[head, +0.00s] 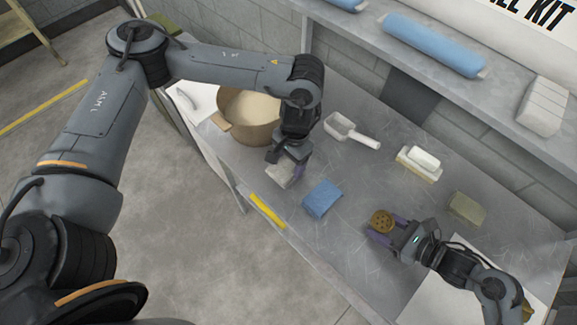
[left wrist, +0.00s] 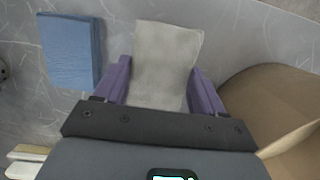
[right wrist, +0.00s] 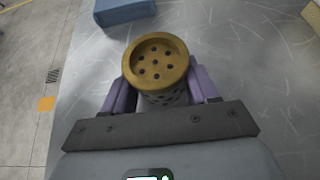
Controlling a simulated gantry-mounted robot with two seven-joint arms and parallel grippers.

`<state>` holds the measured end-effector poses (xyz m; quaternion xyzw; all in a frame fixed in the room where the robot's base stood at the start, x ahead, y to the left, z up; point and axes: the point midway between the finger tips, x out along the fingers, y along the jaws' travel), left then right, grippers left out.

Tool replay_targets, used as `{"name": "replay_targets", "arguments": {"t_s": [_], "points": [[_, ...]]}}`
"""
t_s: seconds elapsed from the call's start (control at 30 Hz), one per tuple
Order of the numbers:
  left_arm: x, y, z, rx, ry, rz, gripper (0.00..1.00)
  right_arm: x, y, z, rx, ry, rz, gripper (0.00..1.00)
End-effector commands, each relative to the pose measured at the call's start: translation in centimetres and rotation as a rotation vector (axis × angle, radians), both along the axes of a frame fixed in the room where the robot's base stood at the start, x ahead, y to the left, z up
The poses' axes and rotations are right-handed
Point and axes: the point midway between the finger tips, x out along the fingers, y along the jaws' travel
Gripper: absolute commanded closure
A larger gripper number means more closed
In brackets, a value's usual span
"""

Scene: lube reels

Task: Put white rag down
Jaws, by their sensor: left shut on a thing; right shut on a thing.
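The white rag (head: 279,175) is at the left part of the metal bench, below my left gripper (head: 285,160). In the left wrist view the rag (left wrist: 166,62) lies between the purple fingers of the left gripper (left wrist: 164,88), which is shut on it. Whether the rag touches the bench is hard to tell. My right gripper (head: 384,230) is shut on a brass-capped reel (head: 382,221) at the bench's front right. In the right wrist view its round perforated cap (right wrist: 156,62) faces the camera, with a grey perforated body below.
A folded blue rag (head: 322,199) lies right of the white rag. A tan bin (head: 249,114) stands at the back left. A white scoop (head: 350,131), a white brush-like block (head: 419,164) and a green sponge-like block (head: 466,208) lie farther right. Bare metal lies mid-bench.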

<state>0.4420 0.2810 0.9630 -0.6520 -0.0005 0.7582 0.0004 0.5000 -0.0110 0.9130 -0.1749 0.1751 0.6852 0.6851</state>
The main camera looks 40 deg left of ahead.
Motion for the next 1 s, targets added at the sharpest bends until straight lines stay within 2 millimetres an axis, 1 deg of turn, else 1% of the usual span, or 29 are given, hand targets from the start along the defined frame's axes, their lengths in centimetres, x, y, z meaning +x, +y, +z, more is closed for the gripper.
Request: {"name": "replay_targets", "arguments": {"t_s": [0.03,0.2,0.3,0.77,0.8,0.93,0.97,1.0], "points": [[-0.1,0.0,-0.6,0.0,0.005,0.001,0.55,0.0,0.0,0.0,0.0,0.0,0.0,0.58],[-0.1,0.0,-2.5,-0.001,0.005,0.0,0.55,0.0,0.0,0.0,0.0,0.0,0.0,0.58],[-0.1,0.0,-3.1,0.0,0.004,0.001,0.55,0.0,0.0,0.0,0.0,0.0,0.0,0.58],[-0.1,0.0,-3.6,0.0,0.002,0.0,0.55,0.0,0.0,0.0,0.0,0.0,0.0,0.59],[0.0,0.0,-3.6,0.0,0.001,0.0,0.28,0.0,0.0,0.0,0.0,0.0,0.0,0.59],[0.0,0.0,-3.6,0.0,0.001,0.0,0.08,0.0,0.0,0.0,0.0,0.0,0.0,0.59],[0.0,0.0,-3.6,0.0,0.001,0.0,0.05,0.0,0.0,0.0,0.0,0.0,0.0,0.59],[0.0,0.0,-3.6,0.0,0.001,0.0,0.05,0.0,0.0,0.0,0.0,0.0,0.0,0.59]]}}
